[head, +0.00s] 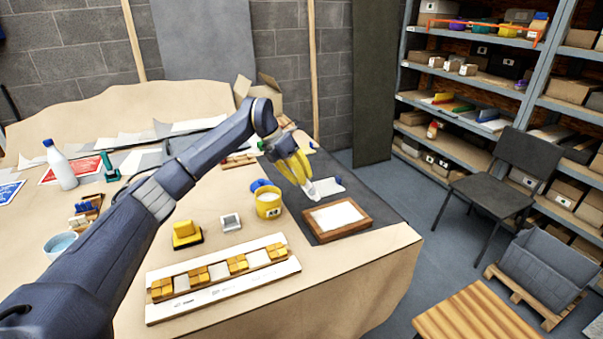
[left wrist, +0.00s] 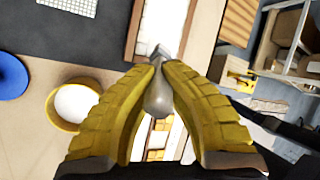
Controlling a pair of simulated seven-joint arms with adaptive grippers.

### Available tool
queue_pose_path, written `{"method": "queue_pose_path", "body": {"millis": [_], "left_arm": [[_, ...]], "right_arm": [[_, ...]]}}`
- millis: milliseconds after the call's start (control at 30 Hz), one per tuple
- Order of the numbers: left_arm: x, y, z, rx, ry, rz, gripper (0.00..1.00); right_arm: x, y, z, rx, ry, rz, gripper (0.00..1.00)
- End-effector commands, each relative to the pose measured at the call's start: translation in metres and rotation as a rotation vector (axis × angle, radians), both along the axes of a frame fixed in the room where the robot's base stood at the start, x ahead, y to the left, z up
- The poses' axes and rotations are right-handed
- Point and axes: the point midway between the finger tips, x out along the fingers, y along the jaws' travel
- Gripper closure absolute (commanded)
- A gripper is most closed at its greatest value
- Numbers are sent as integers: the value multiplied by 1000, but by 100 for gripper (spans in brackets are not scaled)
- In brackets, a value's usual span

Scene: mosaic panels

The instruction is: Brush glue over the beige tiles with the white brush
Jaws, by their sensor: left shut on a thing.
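My left gripper (head: 303,178) has yellow fingers shut on a pale brush (head: 312,190), held above the table between the glue pot and the wooden frame. In the left wrist view the fingertips (left wrist: 158,80) close around the brush (left wrist: 158,97); much of it is hidden. The yellow pot (head: 268,211) with white contents stands just left of the brush, and also shows in the left wrist view (left wrist: 54,112). A long white board (head: 222,300) at the front carries yellow-orange and pale tiles (head: 217,271); which ones count as beige is unclear. My right gripper is out of view.
A wooden frame (head: 363,227) with a white panel lies right of the pot. A yellow block tool (head: 187,234) and a small grey-white square (head: 231,222) lie behind the board. A white bottle (head: 61,168) and a blue bowl (head: 61,245) stand left.

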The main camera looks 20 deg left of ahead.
Motion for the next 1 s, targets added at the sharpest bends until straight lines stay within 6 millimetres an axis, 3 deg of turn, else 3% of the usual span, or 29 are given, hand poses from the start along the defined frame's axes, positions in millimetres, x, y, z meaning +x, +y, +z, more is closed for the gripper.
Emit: {"method": "queue_pose_path", "body": {"millis": [833, 1000], "left_arm": [[1, -3, 7, 1, -2, -5, 100], [1, -5, 1, -1, 1, -6, 100]], "right_arm": [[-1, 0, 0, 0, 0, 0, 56], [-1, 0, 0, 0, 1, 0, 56]]}}
